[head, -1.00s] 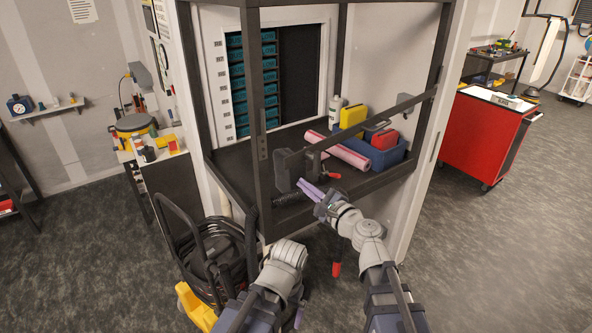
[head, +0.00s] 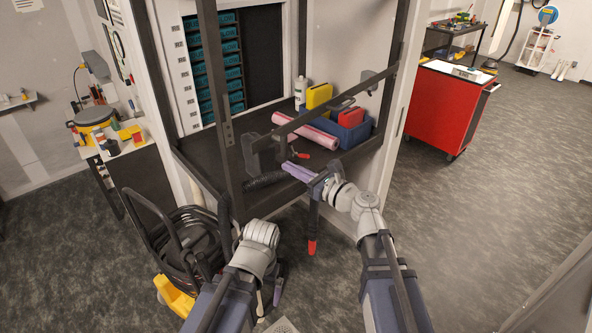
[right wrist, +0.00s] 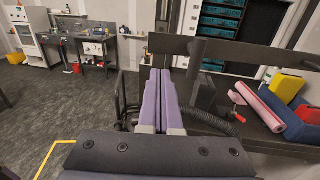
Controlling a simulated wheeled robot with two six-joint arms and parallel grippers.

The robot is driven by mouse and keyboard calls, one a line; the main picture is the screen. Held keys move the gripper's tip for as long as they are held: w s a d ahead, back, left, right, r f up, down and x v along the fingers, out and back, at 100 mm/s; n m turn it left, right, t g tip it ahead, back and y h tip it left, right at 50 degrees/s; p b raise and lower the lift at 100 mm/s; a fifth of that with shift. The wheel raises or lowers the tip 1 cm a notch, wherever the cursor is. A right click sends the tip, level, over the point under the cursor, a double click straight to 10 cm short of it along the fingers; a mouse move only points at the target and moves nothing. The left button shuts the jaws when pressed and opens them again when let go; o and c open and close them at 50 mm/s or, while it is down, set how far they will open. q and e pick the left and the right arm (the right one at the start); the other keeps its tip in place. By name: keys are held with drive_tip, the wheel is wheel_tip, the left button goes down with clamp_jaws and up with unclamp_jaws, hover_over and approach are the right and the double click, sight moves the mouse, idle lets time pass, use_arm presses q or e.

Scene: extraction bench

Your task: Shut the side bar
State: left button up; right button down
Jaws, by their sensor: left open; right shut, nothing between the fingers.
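The side bar (head: 335,105) is a dark flat bar that slopes across the open front of the bench enclosure in the head view. My right gripper (head: 298,171) has purple fingers, shut and empty, pointing left below the bar at the shelf's front edge. Its fingers (right wrist: 158,95) lie together in the right wrist view; I cannot tell whether they touch anything. My left gripper (head: 271,292) is low in front of the enclosure, open, partly hidden by its arm.
The shelf carries a pink roll (head: 308,132), a blue bin (head: 350,135) with yellow and red items, and a black hose. A red-tipped lever (head: 312,246) hangs at the front. A hose cart (head: 190,245) stands left. The floor at right is clear up to a red cabinet (head: 440,108).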

sight(259, 150)
drive_tip(key=x, duration=0.9)
drive_tip(key=shift+w+a, duration=0.25)
